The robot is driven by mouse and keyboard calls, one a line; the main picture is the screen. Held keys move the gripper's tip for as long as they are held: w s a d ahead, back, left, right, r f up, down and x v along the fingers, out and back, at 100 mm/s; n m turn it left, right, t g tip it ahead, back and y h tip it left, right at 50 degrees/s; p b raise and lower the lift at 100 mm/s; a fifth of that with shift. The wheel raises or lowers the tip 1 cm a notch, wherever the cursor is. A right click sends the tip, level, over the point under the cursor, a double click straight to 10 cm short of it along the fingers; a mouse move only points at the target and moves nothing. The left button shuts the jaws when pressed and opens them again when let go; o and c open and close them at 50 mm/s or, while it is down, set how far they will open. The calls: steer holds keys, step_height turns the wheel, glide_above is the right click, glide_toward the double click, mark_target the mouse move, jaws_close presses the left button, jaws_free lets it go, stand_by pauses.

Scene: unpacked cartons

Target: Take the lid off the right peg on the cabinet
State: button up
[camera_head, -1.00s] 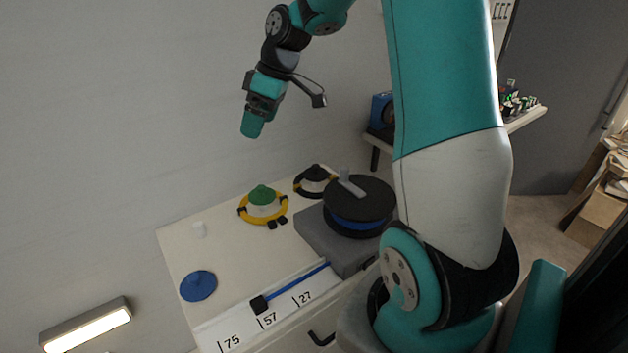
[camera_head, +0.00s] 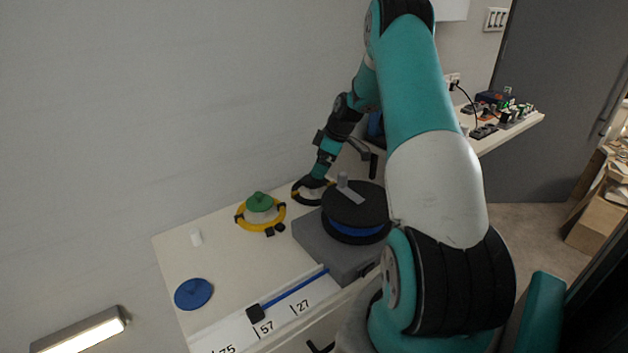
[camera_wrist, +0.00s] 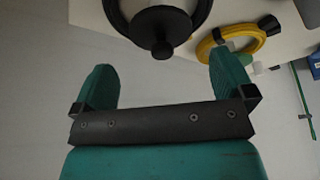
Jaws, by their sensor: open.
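The black lid with a round knob (camera_wrist: 160,28) sits on the rightmost peg on the white cabinet top (camera_head: 232,278). A dark ring lies around it. My gripper (camera_wrist: 160,62) is open, and in the wrist view the knob appears ahead, between the two teal fingers and apart from both. In the head view my gripper (camera_head: 318,174) is just above this lid and hides most of it. The middle peg has a green lid (camera_head: 259,202) with a yellow ring (camera_head: 241,221) around it. The bare white left peg (camera_head: 196,238) stands alone.
A blue disc (camera_head: 194,293) lies at the cabinet's left. A grey block with a black and blue reel (camera_head: 357,212) and its upright handle stands close to the right peg. A blue bar with a black end (camera_head: 290,288) lies along the front edge.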

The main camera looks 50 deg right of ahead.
mark_target(314, 179)
steer(key=shift+p+x, duration=0.45)
steer(key=shift+x, duration=2.55)
steer(key=c, duration=0.8)
